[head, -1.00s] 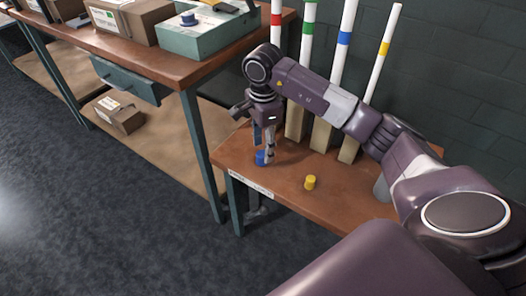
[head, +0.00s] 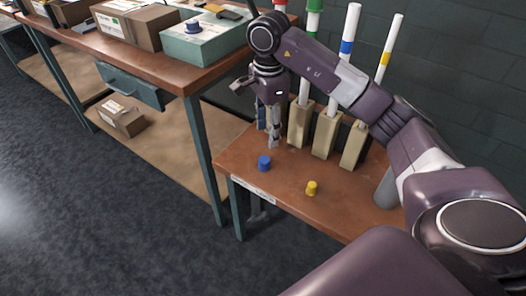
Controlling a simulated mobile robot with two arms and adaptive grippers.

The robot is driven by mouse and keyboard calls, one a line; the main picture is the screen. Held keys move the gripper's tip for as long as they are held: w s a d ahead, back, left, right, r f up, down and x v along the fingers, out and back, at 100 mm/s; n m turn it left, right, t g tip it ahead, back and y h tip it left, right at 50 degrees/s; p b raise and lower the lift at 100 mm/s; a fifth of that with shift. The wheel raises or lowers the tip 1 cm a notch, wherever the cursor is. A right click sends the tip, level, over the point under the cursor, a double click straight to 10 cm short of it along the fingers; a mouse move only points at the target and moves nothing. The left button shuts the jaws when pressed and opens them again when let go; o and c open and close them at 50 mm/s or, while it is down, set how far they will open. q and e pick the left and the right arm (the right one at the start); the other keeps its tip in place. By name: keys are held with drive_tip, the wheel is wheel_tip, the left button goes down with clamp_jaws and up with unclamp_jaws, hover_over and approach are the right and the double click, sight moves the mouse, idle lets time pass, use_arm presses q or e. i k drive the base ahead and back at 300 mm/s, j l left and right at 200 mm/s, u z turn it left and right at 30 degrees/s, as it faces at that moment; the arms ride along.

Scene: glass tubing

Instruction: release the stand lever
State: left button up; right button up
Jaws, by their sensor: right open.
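My right gripper (head: 269,138) points down over the low brown table (head: 250,190), near its left back part. It is open and empty. A blue cap (head: 264,163) stands on the table just in front of its fingertips, apart from them. White tubes with coloured bands, among them a blue-banded tube (head: 347,45) and a yellow-banded tube (head: 385,62), rise from tan wooden blocks (head: 327,135) at the back of the table. I cannot make out a stand lever; my right arm covers part of the stand. My left gripper is not in view.
A yellow cap (head: 311,188) stands near the table's middle. A grey cylinder (head: 386,190) shows at the right, beside my arm. A taller workbench (head: 160,67) on the left carries cardboard boxes (head: 130,22) and a teal case (head: 208,40). The table's front is otherwise clear.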

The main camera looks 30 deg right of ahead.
sight(265, 215)
drive_tip(key=j+z, duration=0.1)
drive_tip(key=z, duration=0.7)
drive_tip(key=l+z, duration=0.1)
drive_tip(key=k+j, duration=0.4)
